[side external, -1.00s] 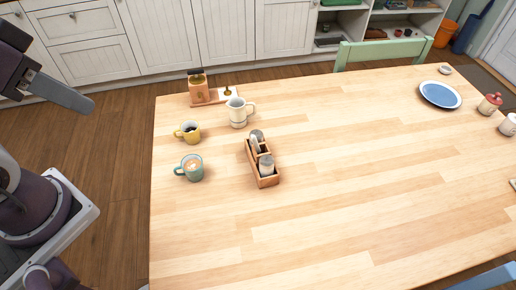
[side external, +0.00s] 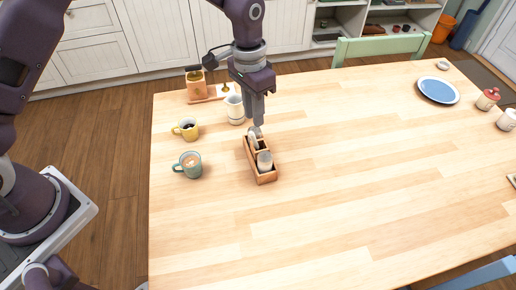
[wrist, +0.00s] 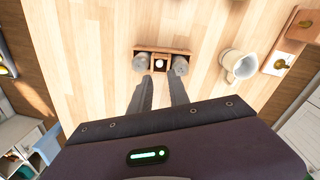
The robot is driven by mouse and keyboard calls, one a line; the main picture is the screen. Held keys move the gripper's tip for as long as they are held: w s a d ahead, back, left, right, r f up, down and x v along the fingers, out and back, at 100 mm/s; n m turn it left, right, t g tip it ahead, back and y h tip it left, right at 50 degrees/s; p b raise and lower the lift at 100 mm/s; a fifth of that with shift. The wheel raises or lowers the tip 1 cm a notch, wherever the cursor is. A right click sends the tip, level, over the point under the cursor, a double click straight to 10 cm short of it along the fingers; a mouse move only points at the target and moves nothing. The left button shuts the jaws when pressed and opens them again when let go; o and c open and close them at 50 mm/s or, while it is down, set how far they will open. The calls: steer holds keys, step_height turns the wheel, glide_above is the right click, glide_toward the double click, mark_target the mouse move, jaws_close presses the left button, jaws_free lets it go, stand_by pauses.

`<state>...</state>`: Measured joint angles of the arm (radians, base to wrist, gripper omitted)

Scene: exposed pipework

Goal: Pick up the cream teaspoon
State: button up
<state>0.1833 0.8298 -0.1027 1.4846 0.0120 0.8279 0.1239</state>
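A small wooden caddy (side external: 267,179) stands on the table; its rim shows in the wrist view (wrist: 162,49). A cream upright piece (side external: 252,142), seemingly the cream teaspoon, stands in its middle compartment. In the wrist view its top shows as a small pale spot (wrist: 160,64); its full shape is hidden. My gripper (side external: 257,121) points down above the caddy's far end. In the wrist view my gripper (wrist: 160,80) has its two fingers apart with nothing between them, just below the caddy in the picture.
Grey-topped shakers (wrist: 140,62) and (wrist: 181,65) fill the caddy's end compartments. A cream pitcher (side external: 234,109) stands close behind my gripper. A yellow cup (side external: 187,130) and a teal mug (side external: 190,166) stand left of the caddy.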

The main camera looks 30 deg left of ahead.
mark_target(254, 145)
steer(key=f, duration=0.8)
steer(key=shift+s+d+f, duration=0.1)
steer(key=shift+s+f, duration=0.1)
steer(key=shift+s, duration=0.15)
steer(key=shift+c, duration=0.4)
jaws_close()
